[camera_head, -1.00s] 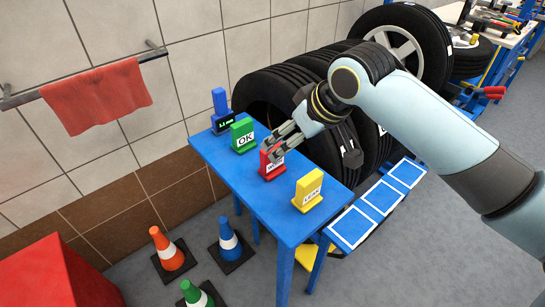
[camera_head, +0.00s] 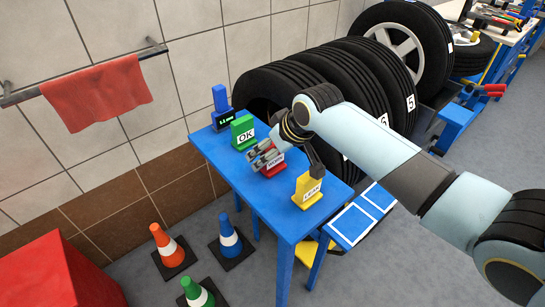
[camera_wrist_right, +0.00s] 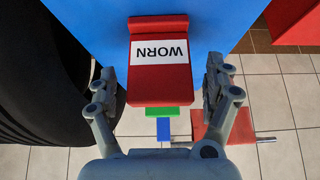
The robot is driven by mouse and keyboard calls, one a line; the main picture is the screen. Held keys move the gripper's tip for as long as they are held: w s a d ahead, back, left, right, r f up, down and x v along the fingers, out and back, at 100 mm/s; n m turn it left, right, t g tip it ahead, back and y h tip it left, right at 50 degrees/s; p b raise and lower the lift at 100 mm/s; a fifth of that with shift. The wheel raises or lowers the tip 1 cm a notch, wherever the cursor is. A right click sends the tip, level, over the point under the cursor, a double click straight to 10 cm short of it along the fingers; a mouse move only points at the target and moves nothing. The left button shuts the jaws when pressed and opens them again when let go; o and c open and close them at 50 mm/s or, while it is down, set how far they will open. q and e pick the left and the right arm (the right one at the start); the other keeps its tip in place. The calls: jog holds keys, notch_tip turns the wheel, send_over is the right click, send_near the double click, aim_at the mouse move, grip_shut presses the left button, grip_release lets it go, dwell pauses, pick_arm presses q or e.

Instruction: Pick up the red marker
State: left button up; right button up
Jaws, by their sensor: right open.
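The red marker (camera_head: 274,169), a block with a white WORN label, stands on the blue table (camera_head: 237,182) between the green OK marker (camera_head: 243,133) and the yellow LEAN marker (camera_head: 307,190). My right gripper (camera_head: 260,157) is at the red marker and partly covers it in the head view. In the right wrist view the right gripper (camera_wrist_right: 161,72) is open, with one finger on each side of the red marker (camera_wrist_right: 160,85). Gaps show between the fingers and the marker. My left gripper is not in view.
A blue post with a small display (camera_head: 221,108) stands at the table's far end. Black tires (camera_head: 360,95) stand close along the table's right side. Several traffic cones (camera_head: 229,240) and a red box (camera_head: 50,275) are on the floor in front.

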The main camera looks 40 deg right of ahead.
jog(key=shift+c, duration=0.4)
jog(key=c, duration=1.1)
jog(key=shift+c, duration=0.4)
jog(key=shift+r, duration=0.15)
